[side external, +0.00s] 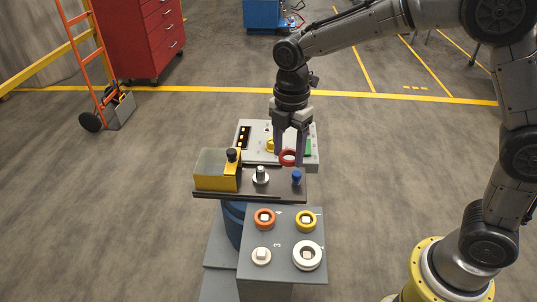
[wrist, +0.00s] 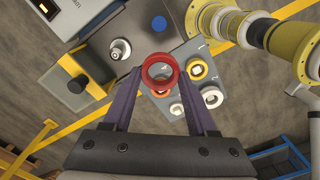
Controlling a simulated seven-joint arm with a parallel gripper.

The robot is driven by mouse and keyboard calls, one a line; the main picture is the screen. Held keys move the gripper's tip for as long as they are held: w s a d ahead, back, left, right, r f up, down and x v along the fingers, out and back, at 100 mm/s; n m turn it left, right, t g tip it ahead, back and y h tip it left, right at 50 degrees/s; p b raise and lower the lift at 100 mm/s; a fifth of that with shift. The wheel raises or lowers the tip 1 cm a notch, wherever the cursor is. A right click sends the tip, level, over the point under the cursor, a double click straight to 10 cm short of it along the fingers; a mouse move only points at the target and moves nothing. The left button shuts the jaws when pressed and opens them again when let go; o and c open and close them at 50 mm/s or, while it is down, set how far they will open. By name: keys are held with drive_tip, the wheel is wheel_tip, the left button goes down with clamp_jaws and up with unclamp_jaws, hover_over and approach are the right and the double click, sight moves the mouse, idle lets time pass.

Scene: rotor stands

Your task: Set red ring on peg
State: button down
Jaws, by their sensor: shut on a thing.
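My gripper (side external: 289,158) is shut on the red ring (side external: 288,163), its two purple-grey fingers on either side. The ring is held in the air behind the right part of the dark stand plate (side external: 278,189). In the wrist view the ring (wrist: 146,72) sits between the fingertips, its hole open towards the camera. A silver peg with a pale round base (side external: 261,175) stands upright mid-plate. A shorter blue peg (side external: 297,177) stands at the plate's right end. Both pegs, silver (wrist: 120,48) and blue (wrist: 159,23), show in the wrist view, apart from the ring.
A yellow housing with a black knob (side external: 217,170) fills the plate's left end. In front, a grey numbered board (side external: 283,243) holds an orange ring (side external: 264,218), a yellow ring (side external: 306,220) and two white ones. A control panel (side external: 312,135) stands behind the plate.

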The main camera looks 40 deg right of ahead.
drive_tip(key=s+d+r, duration=0.1)
drive_tip(key=s+r, duration=0.1)
drive_tip(key=s, duration=0.3)
drive_tip(key=n, duration=0.2)
approach(260, 254)
drive_tip(key=shift+f, duration=1.5)
drive_tip(key=shift+f, duration=0.45)
idle(0.4)
drive_tip(key=shift+f, duration=0.6)
drive_tip(key=shift+f, duration=1.35)
idle(1.6)
drive_tip(key=shift+c, duration=0.6)
unclamp_jaws()
